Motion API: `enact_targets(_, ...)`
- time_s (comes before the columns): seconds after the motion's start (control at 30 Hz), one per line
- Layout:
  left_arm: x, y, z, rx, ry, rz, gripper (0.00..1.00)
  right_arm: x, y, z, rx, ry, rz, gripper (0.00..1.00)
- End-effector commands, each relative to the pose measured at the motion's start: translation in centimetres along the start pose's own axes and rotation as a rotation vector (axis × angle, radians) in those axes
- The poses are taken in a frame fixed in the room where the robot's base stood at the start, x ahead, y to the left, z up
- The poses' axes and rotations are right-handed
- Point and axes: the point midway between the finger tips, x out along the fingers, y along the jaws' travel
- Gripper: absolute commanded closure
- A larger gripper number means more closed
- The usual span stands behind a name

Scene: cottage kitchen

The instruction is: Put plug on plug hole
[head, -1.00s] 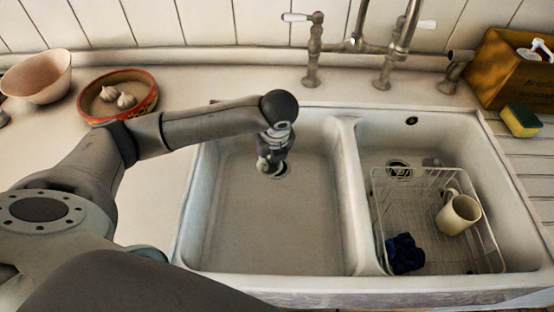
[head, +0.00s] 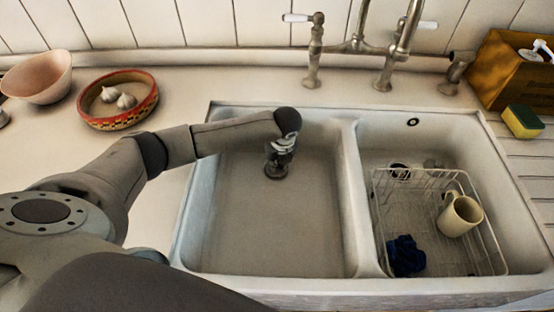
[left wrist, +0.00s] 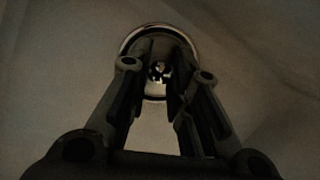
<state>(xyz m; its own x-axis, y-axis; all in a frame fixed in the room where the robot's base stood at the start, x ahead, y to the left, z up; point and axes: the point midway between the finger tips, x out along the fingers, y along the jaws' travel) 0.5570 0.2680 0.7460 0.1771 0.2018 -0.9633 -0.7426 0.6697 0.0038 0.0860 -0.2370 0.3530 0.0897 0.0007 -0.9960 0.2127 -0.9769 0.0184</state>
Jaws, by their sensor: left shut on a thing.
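My left gripper (head: 277,165) reaches down into the left basin, over the plug hole near its back wall. In the left wrist view, its two dark fingers (left wrist: 158,75) point at a round metal rim, which looks like the plug hole (left wrist: 152,29). A small shiny piece, which I take to be the plug (left wrist: 159,71), shows between the fingertips, inside that rim's outline. The gripper is shut on it. The fingers hide most of the plug, and I cannot tell whether it touches the hole. My right gripper is not in view.
The left basin (head: 270,235) is otherwise empty. A divider (head: 352,200) separates it from the right basin, where a wire rack (head: 440,262) holds a mug (head: 460,215) and a blue cloth (head: 405,256). Taps (head: 313,50) stand behind. A garlic bowl (head: 118,120) sits on the left counter.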

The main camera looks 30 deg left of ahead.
Motion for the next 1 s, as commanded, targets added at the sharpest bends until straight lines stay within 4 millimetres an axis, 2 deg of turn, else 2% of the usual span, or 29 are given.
enact_targets(0.27, 0.2, 0.0, -0.1, 0.0, 0.0, 0.0, 1.0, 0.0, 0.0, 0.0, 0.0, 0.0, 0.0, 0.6)
enact_targets(0.3, 0.2, 0.0, -0.1, 0.0, 0.0, 0.0, 0.79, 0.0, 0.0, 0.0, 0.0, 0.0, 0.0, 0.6)
enact_targets(0.47, 0.2, 0.0, -0.1, 0.0, 0.0, 0.0, 0.6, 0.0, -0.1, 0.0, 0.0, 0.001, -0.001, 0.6)
enact_targets(0.83, -0.2, -0.1, 0.1, 0.0, -0.001, -0.002, 0.6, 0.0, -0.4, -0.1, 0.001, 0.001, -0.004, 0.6)
enact_targets(1.0, -2.9, -0.1, 0.1, -0.001, -0.001, -0.005, 0.6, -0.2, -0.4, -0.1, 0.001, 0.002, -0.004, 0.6)
